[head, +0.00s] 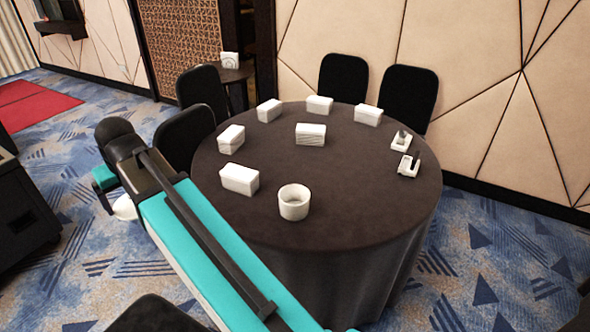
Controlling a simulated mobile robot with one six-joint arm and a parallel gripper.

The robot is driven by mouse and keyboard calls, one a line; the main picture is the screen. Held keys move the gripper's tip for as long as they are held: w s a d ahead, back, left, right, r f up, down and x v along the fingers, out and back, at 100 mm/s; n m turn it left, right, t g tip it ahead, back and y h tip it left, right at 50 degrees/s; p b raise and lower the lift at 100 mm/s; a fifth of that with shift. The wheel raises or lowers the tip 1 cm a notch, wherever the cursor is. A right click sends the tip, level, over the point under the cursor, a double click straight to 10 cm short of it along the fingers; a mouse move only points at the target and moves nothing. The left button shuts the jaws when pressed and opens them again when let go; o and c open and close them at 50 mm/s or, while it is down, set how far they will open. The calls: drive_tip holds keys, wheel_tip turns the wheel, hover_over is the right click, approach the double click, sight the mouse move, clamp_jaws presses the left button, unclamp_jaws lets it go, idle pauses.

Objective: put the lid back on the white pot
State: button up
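The white pot (293,208) stands upright on the dark round table (370,215), near its front edge. Its top is open and no lid is on it. My arm reaches from the bottom of the picture to the upper left, beside the table. Its far end bends down left of the table, and my gripper is hidden behind the arm there. A white rounded piece (125,209) shows below the arm's end; it may be the lid, but only part of it is visible. I cannot tell whether the gripper holds it.
Several white boxes (239,179) lie around the tabletop, with one (310,134) near the middle. Two small white trays with dark items (407,168) sit at the right. Black chairs (408,95) stand behind and left. The table's front right is clear.

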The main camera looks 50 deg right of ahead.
drive_tip(key=s+d+f+n+y+p, duration=0.1)
drive_tip(key=d+f, duration=0.1)
drive_tip(key=d, duration=1)
drive_tip(key=s+d+f+n+p, duration=0.2)
drive_tip(key=d+f, duration=0.1)
drive_tip(key=d, duration=0.9)
drive_tip(key=s+d+f, duration=0.1)
drive_tip(key=s+d, duration=0.3)
drive_tip(key=d, duration=0.3)
drive_tip(key=s+d+f+n+p, duration=0.1)
drive_tip(key=s+d, duration=0.3)
drive_tip(key=d, duration=0.4)
drive_tip(key=s+d+f+n+y, duration=0.1)
drive_tip(key=s+d+f, duration=0.1)
drive_tip(key=s+d, duration=0.2)
drive_tip(key=d, duration=0.3)
drive_tip(key=shift+d+f+p, duration=0.15)
drive_tip(key=shift+d+p, duration=0.1)
drive_tip(key=shift+p, duration=0.15)
drive_tip(key=shift+s+f, duration=0.1)
drive_tip(key=shift+f, duration=0.1)
wheel_tip(320, 180, down, 6)
drive_tip(key=b, duration=0.3)
drive_tip(key=shift+f+b, duration=0.1)
drive_tip(key=shift+b, duration=0.35)
idle(0.6)
idle(0.3)
drive_tip(key=o, duration=0.8)
